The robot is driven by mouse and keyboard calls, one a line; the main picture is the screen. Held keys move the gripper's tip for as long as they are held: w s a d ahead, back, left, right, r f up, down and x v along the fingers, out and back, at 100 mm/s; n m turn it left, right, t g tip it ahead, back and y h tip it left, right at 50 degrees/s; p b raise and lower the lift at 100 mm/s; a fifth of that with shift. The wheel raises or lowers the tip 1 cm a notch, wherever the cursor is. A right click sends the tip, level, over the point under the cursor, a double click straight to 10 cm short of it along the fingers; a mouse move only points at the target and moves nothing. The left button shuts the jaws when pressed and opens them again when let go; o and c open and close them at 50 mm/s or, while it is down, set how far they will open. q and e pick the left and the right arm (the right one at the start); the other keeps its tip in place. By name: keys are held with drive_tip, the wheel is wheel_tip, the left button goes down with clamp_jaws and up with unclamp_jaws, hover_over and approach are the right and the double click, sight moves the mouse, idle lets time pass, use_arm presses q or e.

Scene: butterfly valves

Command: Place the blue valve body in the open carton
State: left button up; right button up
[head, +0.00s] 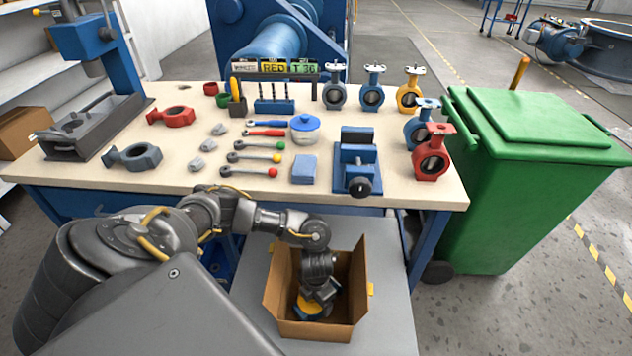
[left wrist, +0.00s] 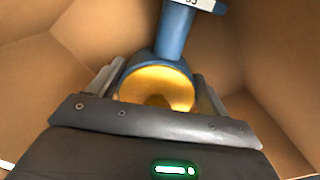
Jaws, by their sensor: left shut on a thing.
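The open carton (head: 351,330) stands on a grey surface in front of the workbench, flaps up. My left gripper (head: 314,296) reaches down inside it and is shut on the blue valve body. In the left wrist view, the blue valve body (left wrist: 175,35) has a blue neck with a white tag and a yellow inner ring, held between the two fingers. The carton's brown walls surround it there. In the head view only a small blue and yellow part shows below the gripper. I cannot tell whether it touches the carton floor. My right gripper is not in view.
The workbench (head: 100,190) behind holds several valves, including a blue one (head: 373,95), a yellow one (head: 409,97) and a red one (head: 431,160), plus tools and a blue vise (head: 357,170). A green bin (head: 500,190) stands right of the bench.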

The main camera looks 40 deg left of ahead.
use_arm(q)
drive_tip(key=shift+f, duration=0.15)
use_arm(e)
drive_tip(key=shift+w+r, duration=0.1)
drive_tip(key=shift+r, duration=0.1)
use_arm(q)
drive_tip(key=o, duration=1.5)
drive_tip(key=shift+r, duration=0.25)
wheel_tip(320, 180, up, 7)
drive_tip(key=shift+w+f+p, duration=0.1)
drive_tip(key=shift+p, duration=1.15)
drive_tip(key=shift+r+p, duration=0.8)
drive_tip(key=shift+r, duration=1.75)
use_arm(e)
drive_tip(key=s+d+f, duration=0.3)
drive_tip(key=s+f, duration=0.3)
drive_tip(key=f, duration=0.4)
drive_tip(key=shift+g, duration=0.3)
